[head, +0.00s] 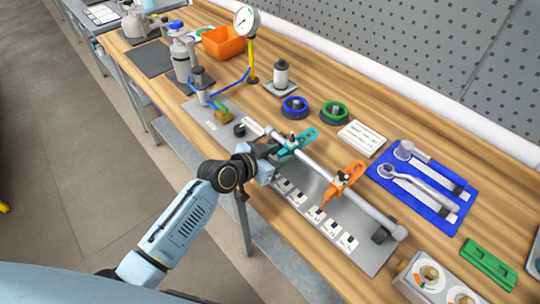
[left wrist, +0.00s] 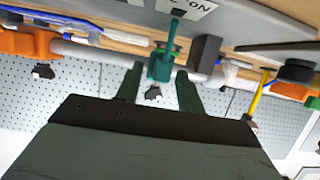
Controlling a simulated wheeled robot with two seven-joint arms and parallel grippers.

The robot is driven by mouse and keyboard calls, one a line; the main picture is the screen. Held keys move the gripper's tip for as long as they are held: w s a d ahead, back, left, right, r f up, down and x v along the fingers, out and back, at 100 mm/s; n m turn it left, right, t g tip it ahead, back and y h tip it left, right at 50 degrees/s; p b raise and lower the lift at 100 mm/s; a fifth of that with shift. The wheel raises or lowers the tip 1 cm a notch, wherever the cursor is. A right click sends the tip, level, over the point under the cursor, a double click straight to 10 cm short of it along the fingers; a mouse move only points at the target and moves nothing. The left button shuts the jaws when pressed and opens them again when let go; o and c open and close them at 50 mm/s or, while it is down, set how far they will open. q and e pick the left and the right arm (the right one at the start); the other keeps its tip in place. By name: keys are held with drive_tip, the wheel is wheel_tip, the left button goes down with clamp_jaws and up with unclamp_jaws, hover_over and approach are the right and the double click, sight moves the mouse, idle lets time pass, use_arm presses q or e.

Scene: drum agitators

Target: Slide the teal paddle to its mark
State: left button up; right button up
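The teal paddle (head: 304,138) sits on a grey rod (head: 317,169) above a metal plate (head: 372,257); it also shows in the left wrist view (left wrist: 161,66). My left gripper (head: 273,150) is at the paddle, and in the left wrist view its fingers (left wrist: 160,88) stand apart on either side of the teal hub, with gaps showing. White mark cards (head: 298,198) with dark symbols line the plate's near side; which is the teal mark cannot be told. My right gripper is not in view.
An orange paddle (head: 350,173) is farther right on the same rod. A blue mat (head: 405,188) with tools lies beyond. Blue (head: 294,106) and green (head: 334,112) rings, a gauge (head: 247,22) and an orange bin (head: 223,42) stand behind.

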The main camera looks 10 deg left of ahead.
use_arm(q)
drive_tip(key=v, duration=1.3)
drive_tip(key=shift+s, duration=0.15)
drive_tip(key=shift+a, duration=0.1)
drive_tip(key=s+a+f+n+g+y, duration=0.2)
drive_tip(key=s+f+g+y, duration=0.15)
drive_tip(key=s, duration=0.65)
drive_tip(key=s+a+f+n+g+y, duration=0.2)
drive_tip(key=s+a+n+g+y, duration=0.15)
drive_tip(key=s, duration=0.65)
wheel_tip(320, 180, down, 27)
drive_tip(key=s+g+b, duration=0.1)
drive_tip(key=g+b, duration=0.1)
drive_tip(key=b, duration=0.1)
drive_tip(key=s+a+f+m+g+b, duration=0.1)
drive_tip(key=s+f+b, duration=0.3)
drive_tip(key=s+f, duration=1.3)
wheel_tip(320, 180, down, 3)
drive_tip(key=shift+a+f, duration=0.25)
drive_tip(key=shift+a, duration=0.35)
